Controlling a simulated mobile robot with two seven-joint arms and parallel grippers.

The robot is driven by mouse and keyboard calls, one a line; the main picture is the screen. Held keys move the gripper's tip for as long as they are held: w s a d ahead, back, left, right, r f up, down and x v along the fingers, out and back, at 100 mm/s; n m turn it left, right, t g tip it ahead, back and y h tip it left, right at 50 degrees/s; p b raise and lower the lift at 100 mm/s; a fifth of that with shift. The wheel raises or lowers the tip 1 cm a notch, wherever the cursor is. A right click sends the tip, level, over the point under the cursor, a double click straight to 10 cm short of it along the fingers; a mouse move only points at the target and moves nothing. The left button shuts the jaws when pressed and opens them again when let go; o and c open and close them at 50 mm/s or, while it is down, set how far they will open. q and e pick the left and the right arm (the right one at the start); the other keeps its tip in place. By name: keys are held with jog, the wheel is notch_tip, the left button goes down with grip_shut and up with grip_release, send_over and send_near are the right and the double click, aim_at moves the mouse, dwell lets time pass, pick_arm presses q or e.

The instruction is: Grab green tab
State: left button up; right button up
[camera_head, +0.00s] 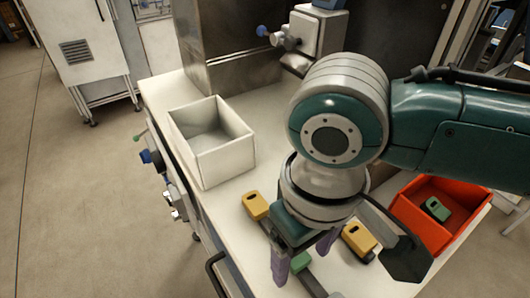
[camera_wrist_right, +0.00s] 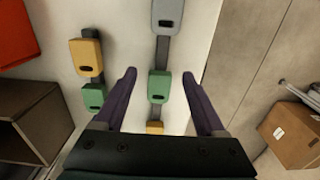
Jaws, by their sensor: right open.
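A green tab (camera_head: 300,262) sits on a dark strip on the white counter. My right gripper (camera_head: 302,266) is open and points down over it, with one purple finger to each side. In the right wrist view the same green tab (camera_wrist_right: 158,86) lies between the open fingertips (camera_wrist_right: 159,77), apart from both. A second green tab (camera_wrist_right: 93,97) lies on another strip to the left in that view. Another green tab (camera_head: 437,209) lies inside the red bin. My left gripper is not in view.
Yellow tabs (camera_head: 256,205) (camera_head: 359,238) lie on the counter near the gripper. A grey tab (camera_wrist_right: 167,15) shares the green tab's strip. An open white box (camera_head: 225,160) stands at the left, and the red bin (camera_head: 413,229) at the right. My right arm hides part of the counter.

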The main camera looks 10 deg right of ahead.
jog(key=shift+c, duration=0.3)
grip_shut()
jog(key=shift+r, duration=0.1)
